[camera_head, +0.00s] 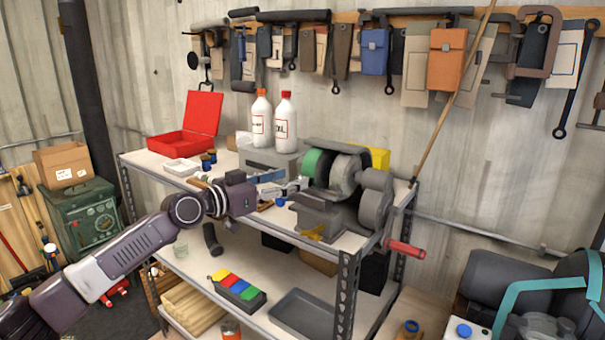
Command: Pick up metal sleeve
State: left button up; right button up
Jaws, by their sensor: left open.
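My left gripper (275,184) reaches in from the left over the top of the shelf unit (172,178). Its fingers point right and are open, close to the grinder-like machine (343,177). Small grey and metallic parts lie around the fingertips, but I cannot tell for certain which of them is the metal sleeve. The gripper body and fingers hide part of the shelf top there. My right gripper is not in view.
Two white bottles (285,125) stand behind the gripper on a grey block. An open red case (190,128) and a white tray (182,167) are at the left. Tools hang on the wall above.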

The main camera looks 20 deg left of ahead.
aim_at(304, 176)
pick_arm(q)
jog(key=x, duration=0.3)
jog(key=shift+w+d+f, duration=0.25)
jog(key=shift+s+a+r, duration=0.1)
jog(key=shift+s+a, duration=0.05)
jog(key=shift+s, duration=0.05)
jog(key=shift+c, duration=1.8)
jog(key=c, duration=1)
jog(key=shift+o, duration=0.2)
jog(key=shift+r, duration=0.1)
